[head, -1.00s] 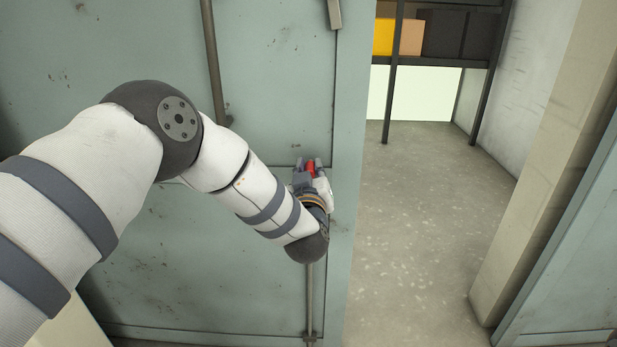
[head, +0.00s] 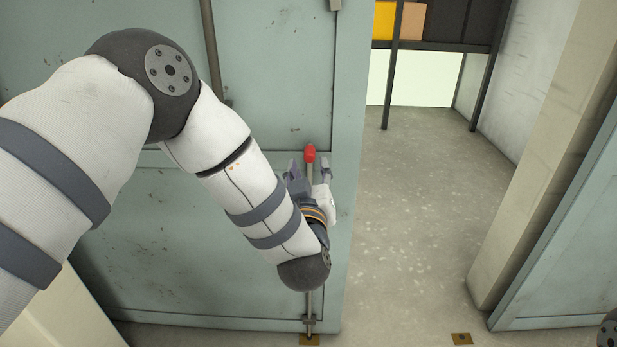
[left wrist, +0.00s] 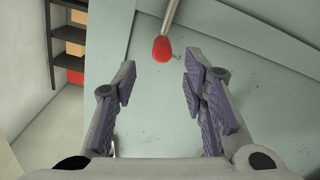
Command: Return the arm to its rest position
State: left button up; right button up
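My left gripper (head: 309,172) is in front of the grey-green door (head: 200,250), near its right edge. Its two fingers are apart and nothing is held between them. A red knob (head: 310,153) tops a thin vertical rod on the door, just beyond the fingertips in the head view. In the left wrist view the open left gripper (left wrist: 158,85) shows purple finger pads, and the red knob (left wrist: 163,48) is ahead of the fingertips, clear of both. At the head view's lower right corner a small dark rounded part shows, perhaps my right arm; the right gripper is out of sight.
The doorway right of the door is open onto a bare concrete floor (head: 410,200). A dark shelf (head: 450,44) with a yellow box (head: 384,20) stands at the back. A pillar (head: 550,150) and a second door panel (head: 570,240) bound the right side. A floor plate (head: 461,338) lies below.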

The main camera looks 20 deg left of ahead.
pick_arm(q)
jog(key=v, duration=0.4)
jog(key=s+a+f+m+g+h+p, duration=0.1)
jog(key=s+f+m+g+h, duration=0.3)
jog(key=s+f, duration=0.7)
jog(key=s+a+f+m+g+h+p, duration=0.1)
jog(key=s+f+g+p, duration=0.1)
jog(key=s+f+g, duration=0.75)
jog(key=s+a+f+g, duration=0.1)
jog(key=s+g, duration=0.1)
jog(key=s, duration=0.7)
jog(key=s+a+f+m+g, duration=0.1)
jog(key=s+a+g, duration=0.1)
jog(key=s, duration=0.8)
jog(key=s+a+f+g+p, duration=0.1)
jog(key=s+f+g, duration=0.1)
jog(key=s, duration=0.8)
jog(key=shift+a, duration=0.2)
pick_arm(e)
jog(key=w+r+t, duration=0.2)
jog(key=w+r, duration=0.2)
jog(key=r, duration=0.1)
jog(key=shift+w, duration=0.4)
pick_arm(q)
jog(key=shift+w, duration=0.15)
